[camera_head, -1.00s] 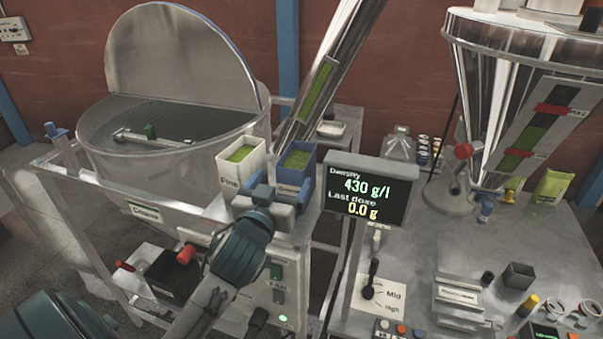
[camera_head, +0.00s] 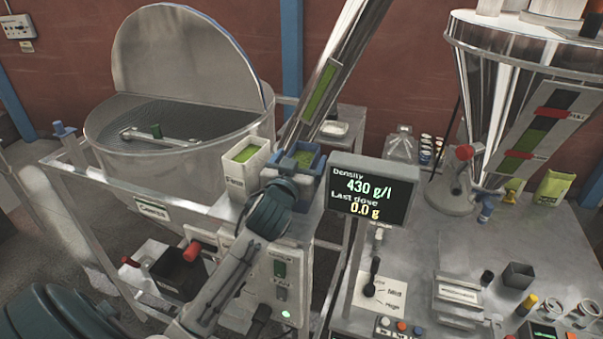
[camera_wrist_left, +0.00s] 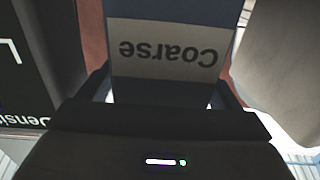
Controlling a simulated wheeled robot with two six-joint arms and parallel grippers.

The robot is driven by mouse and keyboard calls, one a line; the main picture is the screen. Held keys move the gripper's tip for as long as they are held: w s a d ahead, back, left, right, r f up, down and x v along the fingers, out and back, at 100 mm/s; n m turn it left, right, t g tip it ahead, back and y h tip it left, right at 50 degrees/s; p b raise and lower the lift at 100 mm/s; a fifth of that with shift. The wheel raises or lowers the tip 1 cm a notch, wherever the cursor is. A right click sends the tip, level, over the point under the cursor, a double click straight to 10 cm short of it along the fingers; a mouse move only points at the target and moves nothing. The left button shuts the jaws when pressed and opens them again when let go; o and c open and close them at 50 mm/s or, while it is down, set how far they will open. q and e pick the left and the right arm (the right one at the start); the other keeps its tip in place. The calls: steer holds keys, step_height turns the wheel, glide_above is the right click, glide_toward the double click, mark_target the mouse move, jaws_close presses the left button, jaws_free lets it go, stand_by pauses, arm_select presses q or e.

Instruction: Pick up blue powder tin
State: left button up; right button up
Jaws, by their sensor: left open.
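The blue powder tin (camera_head: 319,163) stands upright beside the lower end of the slanted metal tube and holds green powder. My left gripper (camera_head: 298,170) is open at the tin, coming from the front, with its fingers on either side of it. In the left wrist view, the tin (camera_wrist_left: 165,72) lies between the fingers, its "Coarse" label upside down. I cannot tell whether the fingers touch its sides. The gripper hides the tin's lower front in the head view. My right gripper is not in view.
A white tin (camera_head: 243,165) of green powder stands close on the left. The display (camera_head: 371,188) stands close on the right. The slanted metal tube (camera_head: 322,88) rises behind the blue tin. A large round metal vessel (camera_head: 150,165) is at the left.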

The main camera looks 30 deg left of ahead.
arm_select(q)
steer(key=shift+s, duration=0.15)
steer(key=shift+c, duration=0.6)
steer(key=shift+r, duration=0.1)
steer(key=c, duration=1.5)
steer(key=shift+c, duration=0.3)
